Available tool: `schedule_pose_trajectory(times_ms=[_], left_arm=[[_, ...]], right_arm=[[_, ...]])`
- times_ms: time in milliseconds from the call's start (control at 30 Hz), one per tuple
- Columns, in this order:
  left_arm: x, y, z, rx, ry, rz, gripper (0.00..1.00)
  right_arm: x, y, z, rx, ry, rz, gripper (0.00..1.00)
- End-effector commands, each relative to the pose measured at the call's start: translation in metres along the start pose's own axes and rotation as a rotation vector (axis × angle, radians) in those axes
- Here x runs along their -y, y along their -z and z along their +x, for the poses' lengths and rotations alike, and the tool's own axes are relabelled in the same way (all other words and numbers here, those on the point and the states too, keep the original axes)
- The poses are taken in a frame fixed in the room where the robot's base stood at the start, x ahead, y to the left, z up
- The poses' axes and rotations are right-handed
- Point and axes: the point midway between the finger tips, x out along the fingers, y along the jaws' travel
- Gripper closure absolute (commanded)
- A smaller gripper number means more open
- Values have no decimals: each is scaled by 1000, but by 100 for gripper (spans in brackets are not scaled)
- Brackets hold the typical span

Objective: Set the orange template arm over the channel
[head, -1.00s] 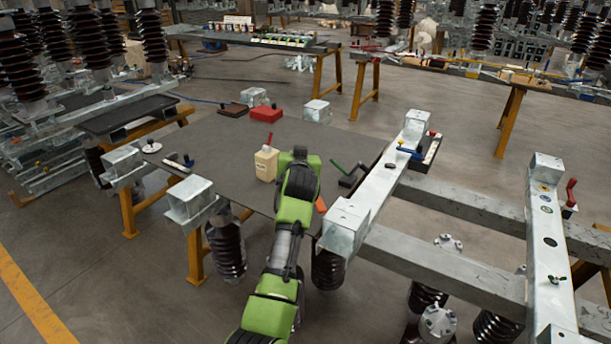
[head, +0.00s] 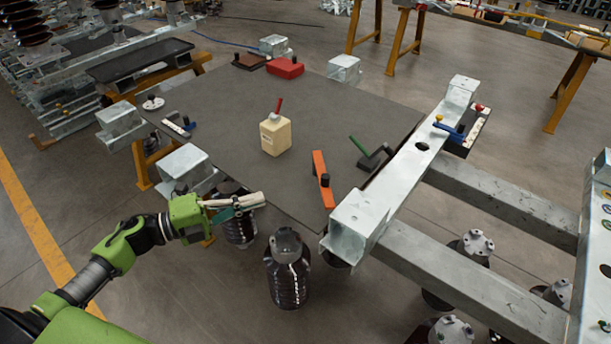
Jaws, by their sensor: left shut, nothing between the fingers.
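The orange template arm (head: 321,174) lies on the dark mat-topped table (head: 240,115) near its front right corner, with a black knob on it. The galvanized channel (head: 413,165) runs just right of it, from the box-shaped front end up to the far end; the two are apart. My left gripper (head: 258,199) is at the table's front edge, left of the template arm and well short of it. Its fingers are shut with nothing between them. My right gripper is not in view.
A cream bottle with a red top (head: 276,134) stands mid-table. A green-handled tool (head: 368,153) lies between the template arm and the channel. A blue-handled device (head: 460,130) sits by the channel's far part. Dark ribbed insulators (head: 288,270) stand below the front edge.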

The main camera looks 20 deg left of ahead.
Motion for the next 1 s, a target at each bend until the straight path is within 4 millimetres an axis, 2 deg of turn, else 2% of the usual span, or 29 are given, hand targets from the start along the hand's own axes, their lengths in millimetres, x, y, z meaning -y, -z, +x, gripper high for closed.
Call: schedule_pose_trajectory(times_ms=[233, 600, 800, 1000], left_arm=[[4, -1, 38, 0, 6, 0, 100], [5, -2, 113, 4, 6, -2, 100], [3, -2, 134, 3, 4, -2, 100], [1, -1, 138, 3, 2, -2, 100]], right_arm=[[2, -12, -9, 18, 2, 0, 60], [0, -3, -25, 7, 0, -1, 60], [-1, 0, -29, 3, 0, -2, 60], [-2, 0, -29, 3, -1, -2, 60]])
